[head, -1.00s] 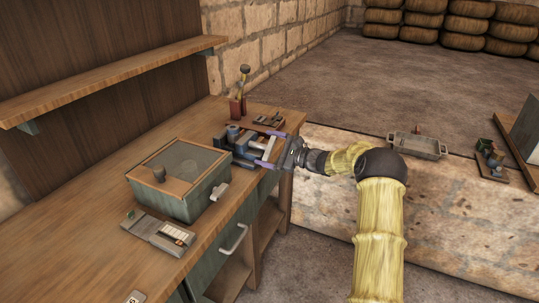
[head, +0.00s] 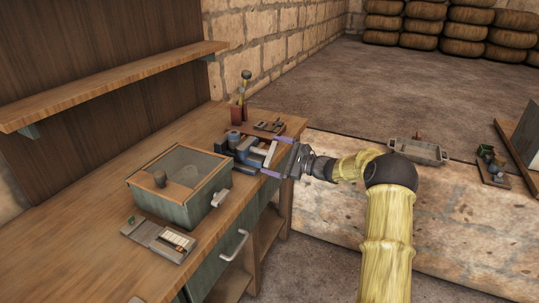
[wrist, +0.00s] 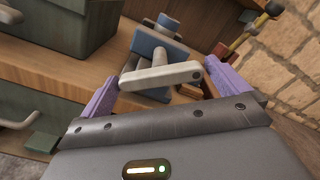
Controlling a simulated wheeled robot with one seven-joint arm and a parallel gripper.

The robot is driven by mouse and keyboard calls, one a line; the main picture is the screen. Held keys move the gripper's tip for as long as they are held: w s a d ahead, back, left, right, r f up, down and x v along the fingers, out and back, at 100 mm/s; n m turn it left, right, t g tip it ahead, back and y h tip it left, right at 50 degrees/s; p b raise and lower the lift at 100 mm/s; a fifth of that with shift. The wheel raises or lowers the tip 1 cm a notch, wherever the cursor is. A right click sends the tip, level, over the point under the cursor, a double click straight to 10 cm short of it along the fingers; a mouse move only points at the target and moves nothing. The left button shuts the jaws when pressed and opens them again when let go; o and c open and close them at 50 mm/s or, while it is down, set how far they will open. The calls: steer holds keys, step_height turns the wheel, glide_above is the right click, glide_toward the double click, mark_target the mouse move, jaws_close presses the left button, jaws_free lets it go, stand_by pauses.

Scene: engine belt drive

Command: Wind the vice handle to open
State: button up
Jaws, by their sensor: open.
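The vice (head: 245,148) is blue and grey and stands at the bench's right edge; it also shows in the wrist view (wrist: 157,46). Its handle (wrist: 160,77) is a pale bar with rounded ends, lying nearly level across the front of the vice in the wrist view. In the head view the handle (head: 270,152) is small and partly hidden. My gripper (head: 278,156) is open, with purple fingers spread to either side of the handle. In the wrist view one fingertip is near each end of the bar; I cannot tell whether either touches it.
A green box with a wooden-framed lid (head: 178,207) stands left of the vice. A tray of small parts (head: 158,239) lies in front of it. A red holder with tools (head: 239,110) and a small tray (head: 269,127) stand behind the vice. A shelf (head: 110,84) hangs above.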

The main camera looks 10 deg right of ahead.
steer(key=v, duration=1.5)
steer(key=shift+r, duration=0.1)
